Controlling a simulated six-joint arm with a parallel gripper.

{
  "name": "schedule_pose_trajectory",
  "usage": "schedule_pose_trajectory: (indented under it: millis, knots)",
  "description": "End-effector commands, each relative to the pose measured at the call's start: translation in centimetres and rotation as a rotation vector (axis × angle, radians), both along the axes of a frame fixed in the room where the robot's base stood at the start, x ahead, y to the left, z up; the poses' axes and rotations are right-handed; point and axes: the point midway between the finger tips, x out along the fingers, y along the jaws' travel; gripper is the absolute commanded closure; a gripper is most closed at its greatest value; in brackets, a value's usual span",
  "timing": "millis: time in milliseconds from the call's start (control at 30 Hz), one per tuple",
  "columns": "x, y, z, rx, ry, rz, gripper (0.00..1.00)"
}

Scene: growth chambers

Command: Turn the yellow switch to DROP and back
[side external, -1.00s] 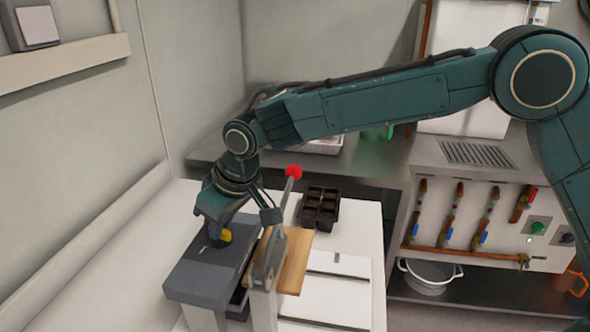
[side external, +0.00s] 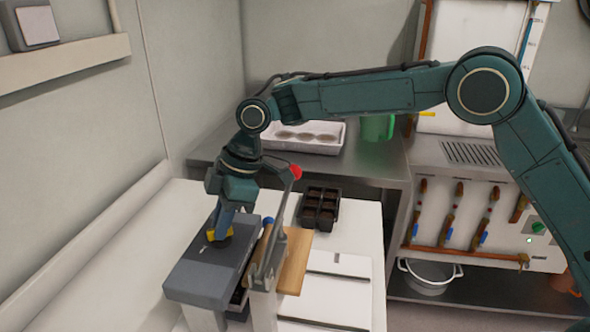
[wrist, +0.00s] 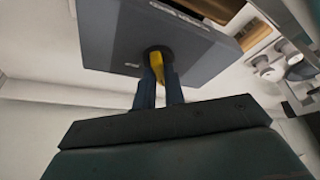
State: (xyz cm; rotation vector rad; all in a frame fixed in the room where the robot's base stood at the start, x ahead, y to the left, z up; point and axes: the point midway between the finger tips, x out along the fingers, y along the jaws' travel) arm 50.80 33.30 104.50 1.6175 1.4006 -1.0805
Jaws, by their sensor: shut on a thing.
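The yellow switch (side external: 212,236) sits on the top of a dark grey box (side external: 195,280) at the lower left of the side view. My gripper (side external: 221,232) points down at it, with its fingers shut on the switch. In the wrist view the yellow switch (wrist: 157,62) shows between and beside the two dark fingers (wrist: 160,84), in front of a round dark base on the box (wrist: 100,35). The labels on the box are too small to read, so I cannot tell which position the switch points to.
A lever with a red knob (side external: 296,172) stands close to the right of my gripper, beside a wooden board (side external: 296,262). A black cell tray (side external: 319,208) lies behind it on the white table (side external: 352,240). A white tray (side external: 335,140) and green jug (side external: 376,128) stand on the back counter.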

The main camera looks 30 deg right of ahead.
Motion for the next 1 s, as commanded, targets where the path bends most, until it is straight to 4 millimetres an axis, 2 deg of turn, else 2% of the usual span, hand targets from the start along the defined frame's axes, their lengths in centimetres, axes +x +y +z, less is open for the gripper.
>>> schedule_pose_trajectory:
  millis: [300,800,833,900,1000]
  knots:
    - [0.12,-0.05,0.04,0.0,0.0,0.139,1.0]
    - [0.12,0.0,0.07,0.0,-0.002,0.161,1.0]
    - [0.12,0.0,0.07,0.001,-0.002,0.162,0.83]
    - [0.11,0.0,0.07,0.001,-0.002,0.161,0.69]
    - [0.11,0.0,0.05,0.0,0.0,0.16,0.67]
